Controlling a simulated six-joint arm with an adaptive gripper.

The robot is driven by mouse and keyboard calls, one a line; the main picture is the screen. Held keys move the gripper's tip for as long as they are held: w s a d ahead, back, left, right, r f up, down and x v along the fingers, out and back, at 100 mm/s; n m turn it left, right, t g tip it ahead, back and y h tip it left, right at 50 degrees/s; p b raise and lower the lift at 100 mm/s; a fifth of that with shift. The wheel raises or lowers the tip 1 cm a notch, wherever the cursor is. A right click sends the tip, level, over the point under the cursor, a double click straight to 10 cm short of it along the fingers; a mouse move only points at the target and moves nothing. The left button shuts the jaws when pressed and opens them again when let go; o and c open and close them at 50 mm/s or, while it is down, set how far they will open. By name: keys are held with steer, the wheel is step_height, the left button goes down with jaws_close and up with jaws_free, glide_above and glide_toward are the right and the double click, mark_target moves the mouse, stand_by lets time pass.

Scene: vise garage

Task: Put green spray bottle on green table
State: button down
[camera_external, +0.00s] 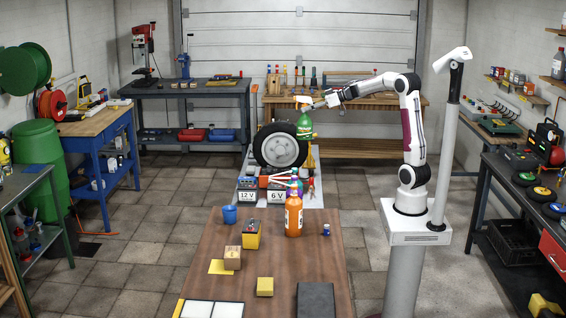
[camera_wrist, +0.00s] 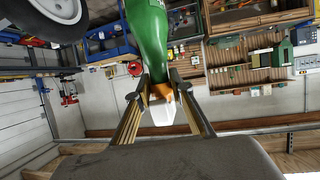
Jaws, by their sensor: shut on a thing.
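The green spray bottle (camera_external: 304,126) has a white and orange spray head. A table with a green frame and grey top (camera_external: 28,180) stands at the far left, partly cut off by the picture edge.
The tyre (camera_external: 280,150) stands behind a 12 V and 6 V battery area. A wooden table (camera_external: 215,270) in front carries an orange bottle (camera_external: 294,215), a blue cup (camera_external: 230,214) and yellow blocks. A blue workbench (camera_external: 90,124) and green barrel (camera_external: 45,165) stand left. Open floor (camera_external: 140,215) lies between.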

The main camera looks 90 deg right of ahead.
step_height(320, 180, down, 25)
steer(key=shift+f, duration=0.2)
stand_by(0.3)
stand_by(0.4)
steer(key=shift+f, duration=2.95)
steer(key=shift+f, duration=2.15)
steer(key=c, duration=1.8)
jaws_free()
